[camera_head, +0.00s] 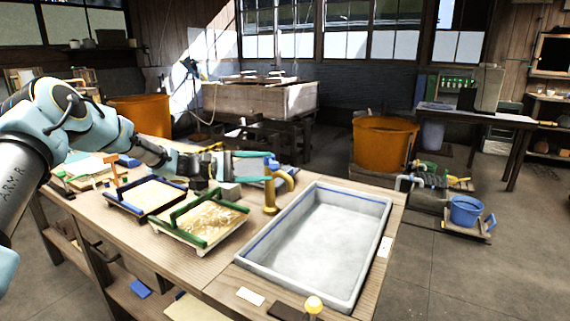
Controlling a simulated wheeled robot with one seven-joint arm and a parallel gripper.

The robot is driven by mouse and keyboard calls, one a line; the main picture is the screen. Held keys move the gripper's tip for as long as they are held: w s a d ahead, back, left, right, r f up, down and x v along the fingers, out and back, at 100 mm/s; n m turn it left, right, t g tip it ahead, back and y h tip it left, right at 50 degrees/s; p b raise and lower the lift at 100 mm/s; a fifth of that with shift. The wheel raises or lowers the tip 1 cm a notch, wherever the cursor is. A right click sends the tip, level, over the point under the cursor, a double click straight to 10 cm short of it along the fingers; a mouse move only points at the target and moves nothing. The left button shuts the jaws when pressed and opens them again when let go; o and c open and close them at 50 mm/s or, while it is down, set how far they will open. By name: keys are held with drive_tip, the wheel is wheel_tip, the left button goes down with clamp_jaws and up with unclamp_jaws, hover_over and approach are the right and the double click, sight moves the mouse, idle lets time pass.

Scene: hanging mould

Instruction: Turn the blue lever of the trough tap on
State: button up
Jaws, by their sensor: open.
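The brass trough tap (270,195) stands on the workbench at the left rim of the grey trough (378,243), its spout curving over towards the trough. My gripper (268,167) reaches in from the left, level with the top of the tap. Its two teal fingers are apart, one above the other in the picture, with their tips at or very near the tap's head. The blue lever is hard to tell from the teal fingers and is at least partly hidden by them. I cannot tell whether a finger touches it. The trough looks empty, with a blue line along its inner wall.
A green-handled mould (201,245) and a blue-handled mould (112,204) lie on the bench (222,279) left of the tap, below my arm. Orange tubs (383,146) and a blue bucket (466,211) are beyond the bench.

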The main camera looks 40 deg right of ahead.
sight(276, 166)
drive_tip(key=p+x, duration=0.1)
drive_tip(key=x, duration=0.5)
drive_tip(key=shift+s+d+p, duration=0.25)
drive_tip(key=shift+p, duration=0.05)
clamp_jaws()
idle(1.1)
